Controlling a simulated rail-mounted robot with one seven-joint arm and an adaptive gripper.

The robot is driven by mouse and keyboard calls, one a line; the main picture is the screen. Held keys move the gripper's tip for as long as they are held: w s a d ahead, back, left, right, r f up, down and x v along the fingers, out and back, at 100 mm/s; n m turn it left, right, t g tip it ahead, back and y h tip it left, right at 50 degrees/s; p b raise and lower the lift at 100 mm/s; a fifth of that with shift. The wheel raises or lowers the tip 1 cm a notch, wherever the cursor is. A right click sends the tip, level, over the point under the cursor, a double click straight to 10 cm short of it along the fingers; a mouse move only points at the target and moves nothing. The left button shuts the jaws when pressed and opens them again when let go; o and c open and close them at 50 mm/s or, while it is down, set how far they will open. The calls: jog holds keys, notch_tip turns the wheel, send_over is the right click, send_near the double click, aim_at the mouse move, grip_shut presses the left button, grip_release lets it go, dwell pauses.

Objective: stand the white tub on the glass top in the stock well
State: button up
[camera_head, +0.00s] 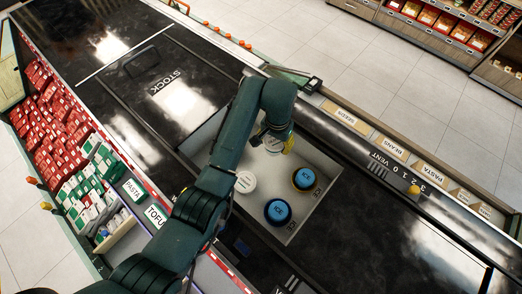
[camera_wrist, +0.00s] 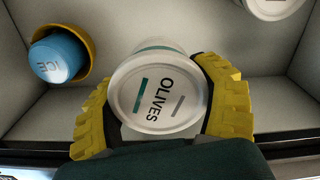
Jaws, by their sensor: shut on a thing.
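My gripper (camera_head: 277,133) is inside or just above the open pale well (camera_head: 213,137) in the head view. In the wrist view its yellow fingers (camera_wrist: 158,97) are shut on a white tub (camera_wrist: 158,93), one on each side. The tub's lid reads OLIVES and has teal and grey bars. In the head view this tub (camera_head: 273,146) is partly hidden by the gripper. Whether its base touches the well floor cannot be told. The dark glossy top (camera_head: 165,95) marked STOCK lies to the upper left of the well.
Another white tub (camera_head: 246,182) stands in the well. Red and green boxes (camera_head: 55,120) fill the left bin.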

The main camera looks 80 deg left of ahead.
aim_at(273, 154)
notch_tip(273, 154, down, 8)
jog(key=shift+r, duration=0.1)
jog(key=o, duration=1.3)
jog(key=shift+o, duration=0.2)
notch_tip(273, 154, up, 12)
jog(key=shift+r, duration=0.15)
